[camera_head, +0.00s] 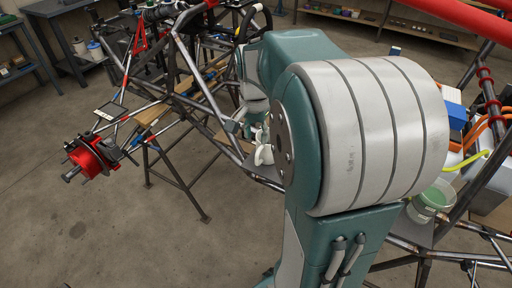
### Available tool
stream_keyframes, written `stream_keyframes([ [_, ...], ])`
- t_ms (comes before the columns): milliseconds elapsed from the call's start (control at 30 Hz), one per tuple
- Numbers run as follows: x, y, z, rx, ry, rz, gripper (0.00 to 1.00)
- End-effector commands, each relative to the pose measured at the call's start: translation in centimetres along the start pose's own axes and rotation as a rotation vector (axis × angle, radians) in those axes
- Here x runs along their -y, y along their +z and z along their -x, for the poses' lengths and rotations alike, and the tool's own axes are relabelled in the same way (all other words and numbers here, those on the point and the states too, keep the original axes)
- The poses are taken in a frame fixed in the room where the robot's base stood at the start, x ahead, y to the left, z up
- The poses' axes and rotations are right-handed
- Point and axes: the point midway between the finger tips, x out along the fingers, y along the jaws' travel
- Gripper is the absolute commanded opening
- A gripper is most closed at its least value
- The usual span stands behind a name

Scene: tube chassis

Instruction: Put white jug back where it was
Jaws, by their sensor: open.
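A small white jug (264,156) stands on a flat grey plate among the chassis tubes, just left of my large arm joint. Its right side is hidden behind my arm. My gripper (258,132) is small and partly hidden just above the jug, at the end of the grey wrist. It is open, and I cannot tell whether its fingers touch the jug.
Dark chassis tubes (205,88) surround the jug. A trestle (178,165) and a red hub (92,158) are at the left. A pale green bucket (431,200) and a blue box (455,114) are at the right. The floor at lower left is clear.

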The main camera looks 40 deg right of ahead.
Motion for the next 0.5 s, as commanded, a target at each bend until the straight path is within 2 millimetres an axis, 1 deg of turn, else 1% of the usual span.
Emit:
stream_keyframes([
  [33,0.0,0.0,0.5,-0.001,-0.001,0.0,0.5],
  [133,0.0,0.1,1.1,-0.001,-0.001,0.004,0.5],
  [167,0.0,0.3,1.3,-0.004,-0.004,0.012,0.5],
  [233,0.1,1.3,1.8,-0.018,-0.016,0.055,0.5],
  [267,0.2,1.9,2.1,-0.03,-0.026,0.085,0.5],
  [367,0.3,5.0,3.3,-0.081,-0.068,0.231,0.5],
  [400,0.3,6.5,3.8,-0.105,-0.087,0.3,0.5],
  [467,0.1,8.5,4.3,-0.141,-0.115,0.402,0.5],
  [500,-0.1,9.8,4.6,-0.166,-0.133,0.47,0.5],
])
